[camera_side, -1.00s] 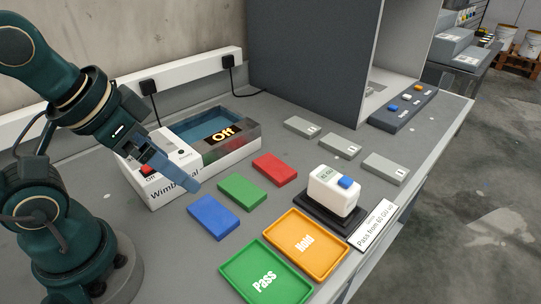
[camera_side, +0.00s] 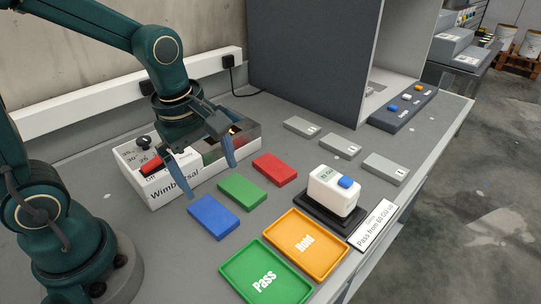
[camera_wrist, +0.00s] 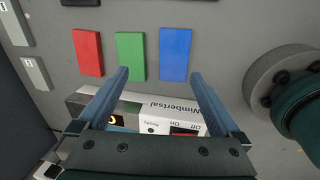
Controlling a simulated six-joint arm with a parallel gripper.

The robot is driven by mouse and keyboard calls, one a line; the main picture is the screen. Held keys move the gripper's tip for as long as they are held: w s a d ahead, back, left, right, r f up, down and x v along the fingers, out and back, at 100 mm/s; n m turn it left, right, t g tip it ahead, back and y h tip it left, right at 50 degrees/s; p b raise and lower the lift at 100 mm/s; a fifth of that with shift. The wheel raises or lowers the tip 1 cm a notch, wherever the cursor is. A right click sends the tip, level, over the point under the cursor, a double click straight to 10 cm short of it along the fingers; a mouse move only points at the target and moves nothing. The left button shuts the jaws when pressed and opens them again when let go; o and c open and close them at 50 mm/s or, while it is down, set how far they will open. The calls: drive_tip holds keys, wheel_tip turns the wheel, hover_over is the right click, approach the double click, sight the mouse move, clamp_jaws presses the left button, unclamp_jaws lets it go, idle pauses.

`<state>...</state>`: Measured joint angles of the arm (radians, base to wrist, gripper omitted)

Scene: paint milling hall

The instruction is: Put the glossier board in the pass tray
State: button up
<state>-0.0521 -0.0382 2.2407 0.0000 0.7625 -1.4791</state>
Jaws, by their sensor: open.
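A red board (camera_side: 275,169), a green board (camera_side: 242,191) and a blue board (camera_side: 213,217) lie flat in a row on the bench. They also show in the wrist view: red (camera_wrist: 87,52), green (camera_wrist: 131,57), blue (camera_wrist: 175,54). I cannot tell which is glossier. My gripper (camera_side: 210,180) is open and empty, fingers pointing down, above the bench between the white Wimbersal unit (camera_side: 173,188) and the boards. In the wrist view its fingertips (camera_wrist: 160,75) frame the green and blue boards' near ends. The green Pass tray (camera_side: 247,258) is empty.
The empty orange Hold tray (camera_side: 325,262) adjoins the Pass tray. A white meter (camera_side: 332,190) with a blue button stands on a black base beside a card reading "Pass from 60 GU up" (camera_side: 375,226). Several grey plates (camera_side: 340,145) lie behind. A grey booth (camera_side: 305,60) stands at the back.

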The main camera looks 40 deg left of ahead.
drive_tip(key=g, duration=0.2)
hover_over(212, 213)
drive_tip(key=shift+n, duration=0.4)
wheel_tip(212, 213, down, 4)
drive_tip(key=shift+f, duration=2.7)
drive_tip(key=c, duration=1.6)
